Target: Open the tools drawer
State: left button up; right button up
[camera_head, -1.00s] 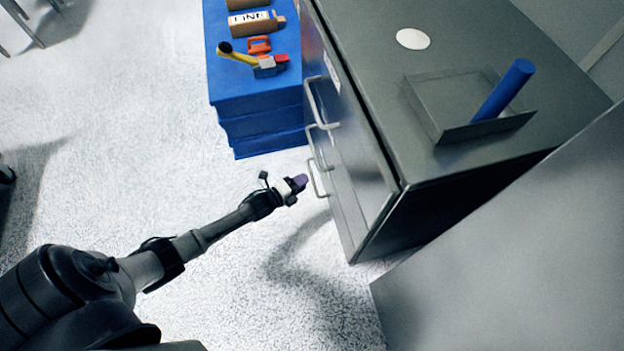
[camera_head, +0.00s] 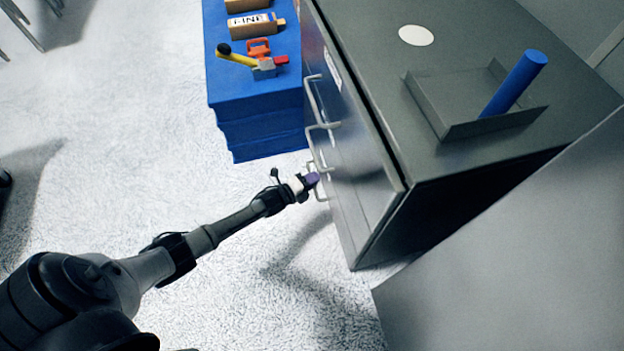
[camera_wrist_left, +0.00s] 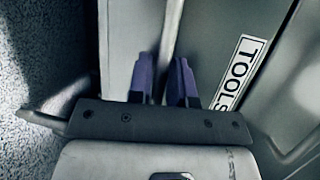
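The drawer front marked TOOLS (camera_wrist_left: 205,30) fills much of the left wrist view, with its white label (camera_wrist_left: 240,70) right of my fingers. A pale bar handle (camera_wrist_left: 172,35) runs down toward the gap between my purple fingertips. My left gripper (camera_wrist_left: 164,80) has its fingers apart, one on each side of the handle's line; contact cannot be made out. In the head view my left gripper (camera_head: 312,180) is at the lowest handle (camera_head: 322,193) of the grey cabinet (camera_head: 390,110), whose drawers look shut. My right gripper is not in view.
A blue chest (camera_head: 262,135) stands beyond the handles, with a yellow-handled tool (camera_head: 238,58) and boxes on it. A metal tray (camera_head: 440,105) with a blue cylinder (camera_head: 515,82) sits on the cabinet.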

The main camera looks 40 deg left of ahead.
pick_arm(q)
grip_shut()
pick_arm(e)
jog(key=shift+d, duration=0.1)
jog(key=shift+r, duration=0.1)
